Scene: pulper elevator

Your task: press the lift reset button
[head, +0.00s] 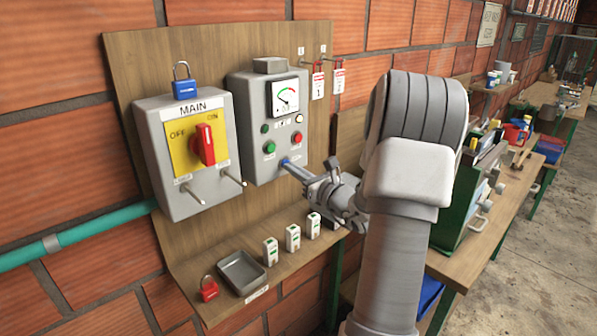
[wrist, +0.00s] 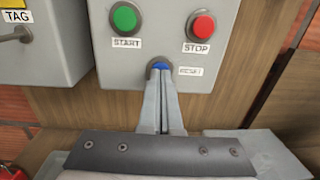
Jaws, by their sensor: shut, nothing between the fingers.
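The control box (head: 262,165) with a gauge is mounted on the wooden board. It carries a green START button (wrist: 125,18), a red STOP button (wrist: 201,27) and, below them, a small blue button (wrist: 161,66) with a label beside it that looks like RESET. My gripper (wrist: 161,72) is shut and empty. Its fingertips are at the blue button and cover part of it; I cannot tell whether the button is pushed in. In the head view my gripper (head: 285,163) reaches the lower part of the box from the right.
The MAIN switch box (head: 193,165) with a red rotary handle (head: 204,145) and blue padlock (head: 186,88) is left. A ledge below holds a grey tray (head: 241,272), a red padlock (head: 209,288) and white breakers (head: 292,238). A cluttered workbench (head: 480,240) stands right.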

